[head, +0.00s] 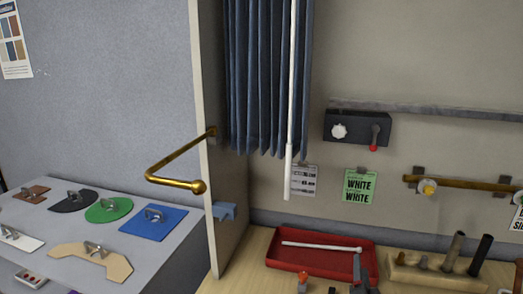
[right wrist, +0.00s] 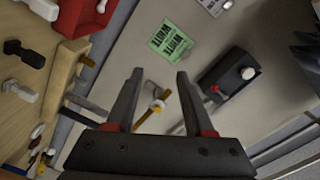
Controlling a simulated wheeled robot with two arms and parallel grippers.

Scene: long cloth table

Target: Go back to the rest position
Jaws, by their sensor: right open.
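My right gripper (right wrist: 160,74) shows in the right wrist view with its two dark fingers spread apart. Nothing is between the fingertips; the wall lies beyond them. In the head view I cannot clearly make out the right gripper among the dark parts at the bottom edge. My left gripper is in neither view.
A red tray (head: 279,260) and a wooden rack (head: 405,274) stand on the table. A panel with a brass handle (head: 180,182) rises at the left. A black box (head: 343,127) and a brass pipe (head: 465,183) are on the wall.

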